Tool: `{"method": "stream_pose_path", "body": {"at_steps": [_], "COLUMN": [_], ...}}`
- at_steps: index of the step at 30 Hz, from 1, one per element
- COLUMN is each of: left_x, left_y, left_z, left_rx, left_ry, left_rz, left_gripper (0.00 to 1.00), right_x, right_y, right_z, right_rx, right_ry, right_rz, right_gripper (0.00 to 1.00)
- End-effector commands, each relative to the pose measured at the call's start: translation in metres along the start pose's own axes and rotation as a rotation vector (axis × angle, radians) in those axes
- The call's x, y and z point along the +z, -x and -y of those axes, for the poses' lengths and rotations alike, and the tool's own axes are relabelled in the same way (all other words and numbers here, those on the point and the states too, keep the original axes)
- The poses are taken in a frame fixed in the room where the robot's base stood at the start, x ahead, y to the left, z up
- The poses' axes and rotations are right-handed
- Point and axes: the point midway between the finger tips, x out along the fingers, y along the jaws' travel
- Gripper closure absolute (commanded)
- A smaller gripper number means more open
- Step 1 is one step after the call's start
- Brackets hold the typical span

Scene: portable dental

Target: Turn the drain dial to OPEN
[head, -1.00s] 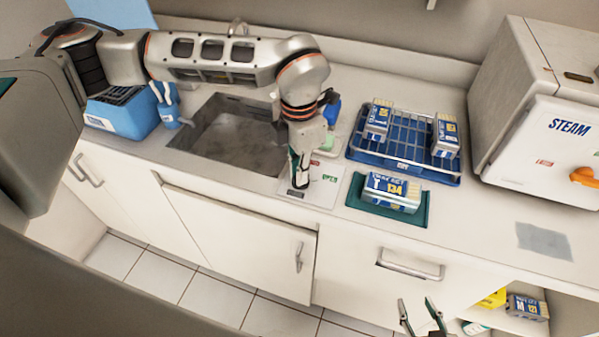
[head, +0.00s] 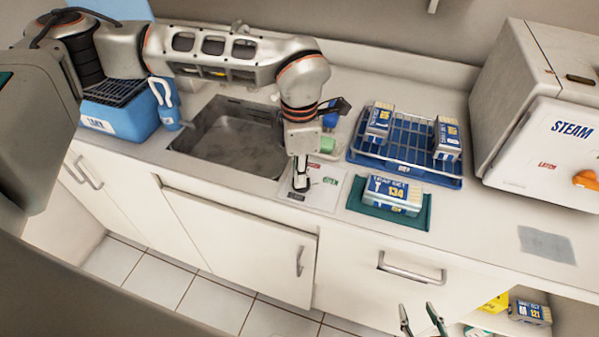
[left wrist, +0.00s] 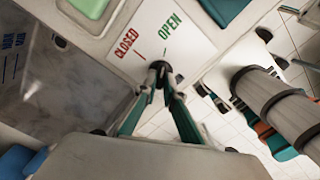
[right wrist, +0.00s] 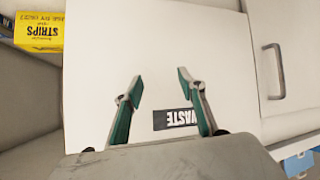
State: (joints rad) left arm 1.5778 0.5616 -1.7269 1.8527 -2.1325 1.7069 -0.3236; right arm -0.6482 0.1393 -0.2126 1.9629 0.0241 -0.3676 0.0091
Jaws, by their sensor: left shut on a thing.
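The drain dial (left wrist: 160,68) is a small dark knob on a white plate (left wrist: 185,45) beside the sink. The plate reads CLOSED in red and OPEN in green, each with a tick mark. My left gripper (left wrist: 160,75) is shut on the dial from above; it also shows in the head view (head: 300,186). The fingers cover much of the dial, and I cannot tell which mark it points at. My right gripper (right wrist: 155,75) is open and empty in front of a white panel labelled WASTE (right wrist: 185,118); its fingertips show low in the head view (head: 420,318).
The sink (head: 235,150) lies left of the plate. Right of it are a teal tray (head: 420,218) with a labelled box (head: 392,196), a blue rack (head: 405,158) and a STEAM sterilizer (head: 550,140). A blue bottle (head: 166,112) stands left of the sink.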

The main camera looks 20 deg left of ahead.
Motion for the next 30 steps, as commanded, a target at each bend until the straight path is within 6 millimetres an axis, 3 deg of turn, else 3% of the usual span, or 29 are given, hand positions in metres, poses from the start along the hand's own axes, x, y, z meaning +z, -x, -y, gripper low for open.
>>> {"method": "stream_pose_path", "body": {"at_steps": [4,6,19,23,30], "left_x": [0.000,0.000,0.000,0.001,0.001], "left_y": [0.001,0.001,0.005,0.021,0.071], "left_z": [0.000,0.000,-0.001,-0.001,-0.001], "left_rx": [0.001,0.001,0.002,0.004,0.005], "left_ry": [-0.001,-0.001,0.001,0.001,0.001], "left_rz": [0.001,0.001,0.001,0.003,0.004], "left_gripper": [1.00,0.76,0.74,0.74,0.74], "right_x": [-0.001,0.000,0.003,0.002,0.001], "right_y": [0.000,0.000,0.001,0.000,0.000], "right_z": [0.000,0.000,-0.001,-0.001,0.000], "right_rx": [0.000,0.000,0.000,0.000,0.000], "right_ry": [0.000,0.000,0.004,0.003,0.001], "right_rz": [-0.001,-0.001,0.006,0.004,0.002], "right_gripper": [0.60,0.60,0.60,0.60,0.60]}}
